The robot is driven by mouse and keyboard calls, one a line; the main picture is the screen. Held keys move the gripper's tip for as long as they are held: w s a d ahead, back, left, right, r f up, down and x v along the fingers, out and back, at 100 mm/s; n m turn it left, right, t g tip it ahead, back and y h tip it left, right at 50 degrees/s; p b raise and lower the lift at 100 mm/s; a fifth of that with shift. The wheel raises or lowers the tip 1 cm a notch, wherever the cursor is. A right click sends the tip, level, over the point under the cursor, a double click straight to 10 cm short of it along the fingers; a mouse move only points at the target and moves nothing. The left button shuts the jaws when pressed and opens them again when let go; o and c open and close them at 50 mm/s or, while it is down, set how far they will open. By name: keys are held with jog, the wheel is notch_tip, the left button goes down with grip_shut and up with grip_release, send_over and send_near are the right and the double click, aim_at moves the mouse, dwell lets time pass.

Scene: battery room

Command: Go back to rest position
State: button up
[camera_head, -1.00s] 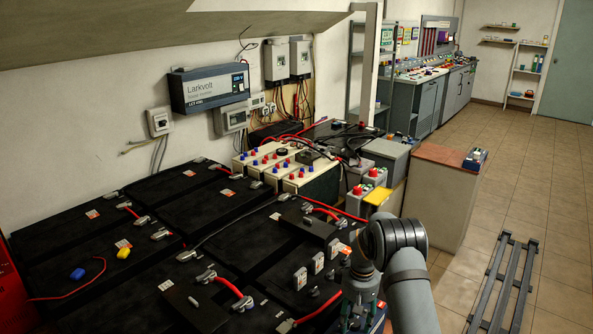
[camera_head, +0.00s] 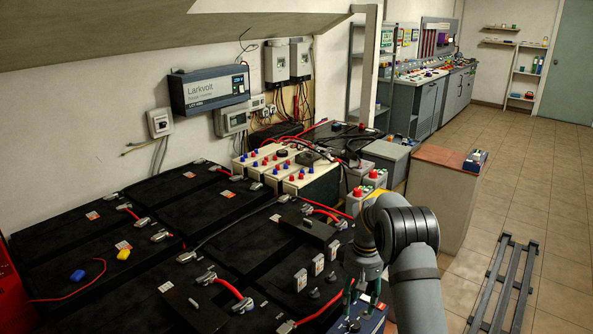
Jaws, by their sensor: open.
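My arm rises from the bottom right, and its wrist bends down over the front right of the battery bank. My gripper (camera_head: 362,296) points down, small and partly dark against the background. Its fingers are apart, and I see nothing held between them. A blue box (camera_head: 350,323) is just below the fingers at the bottom edge; whether they touch it is unclear.
Large black batteries (camera_head: 235,240) with red cables fill the left and front. Three small grey upright blocks (camera_head: 317,265) stand left of my gripper. A grey-sided cabinet (camera_head: 437,205) stands behind my arm. A metal rack (camera_head: 503,285) lies on the tiled floor, right.

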aim_at(355, 323)
notch_tip(355, 323, down, 8)
jog(key=shift+f, duration=0.25)
jog(key=m, duration=0.5)
jog(key=shift+r+m, duration=0.1)
jog(key=shift+m, duration=0.3)
jog(key=m+p, duration=0.1)
jog(key=m, duration=0.4)
jog(key=shift+r, duration=0.1)
jog(key=m+p, duration=0.2)
jog(key=m, duration=0.3)
jog(key=m+p, duration=0.2)
jog(key=m, duration=0.2)
jog(key=shift+p, duration=0.3)
jog(key=shift+r, duration=0.55)
